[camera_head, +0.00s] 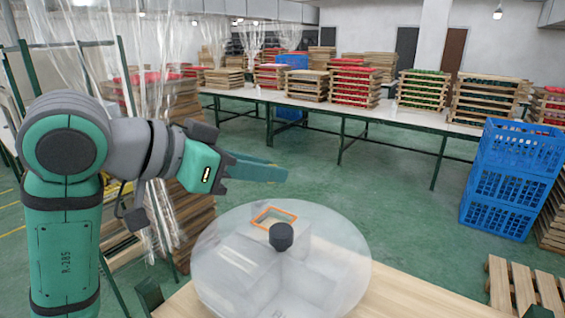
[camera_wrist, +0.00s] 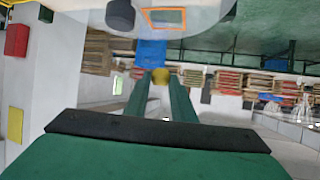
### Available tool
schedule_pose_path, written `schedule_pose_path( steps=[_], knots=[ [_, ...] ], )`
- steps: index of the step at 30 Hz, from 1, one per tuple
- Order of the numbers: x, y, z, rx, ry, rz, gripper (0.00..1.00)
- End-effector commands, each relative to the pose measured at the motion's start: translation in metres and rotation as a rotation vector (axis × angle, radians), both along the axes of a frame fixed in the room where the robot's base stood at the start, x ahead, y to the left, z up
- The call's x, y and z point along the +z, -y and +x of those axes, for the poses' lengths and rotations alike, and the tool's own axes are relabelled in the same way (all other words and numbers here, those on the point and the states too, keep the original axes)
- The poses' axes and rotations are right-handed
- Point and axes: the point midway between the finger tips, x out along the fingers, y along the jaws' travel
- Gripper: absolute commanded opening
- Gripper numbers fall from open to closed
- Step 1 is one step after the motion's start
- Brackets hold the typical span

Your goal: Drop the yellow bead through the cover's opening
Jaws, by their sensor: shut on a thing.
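My gripper (camera_head: 284,175) is stretched out level above the far left side of the cover. The bead is hidden in the head view. The round clear cover (camera_head: 340,240) has a dark knob (camera_head: 281,236) in its middle. Its opening (camera_head: 274,218), framed in orange, lies behind the knob. The opening also shows at the top of the wrist view (camera_wrist: 163,18), apart from the bead. Walled compartments show faintly under the cover.
The cover's container stands on a light wooden table (camera_head: 420,292). Blue crates (camera_head: 510,175) are stacked on the floor at the right. A long table with stacked wooden trays (camera_head: 355,85) runs across the back. Clear plastic strips (camera_head: 140,120) hang behind my arm.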

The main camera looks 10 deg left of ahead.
Motion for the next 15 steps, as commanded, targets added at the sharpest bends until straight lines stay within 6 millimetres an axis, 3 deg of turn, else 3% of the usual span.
schedule_pose_path(
  steps=[15],
  knots=[
    [-0.038, 0.003, 0.001, -0.005, -0.002, 0.0, 0.02]
  ],
)
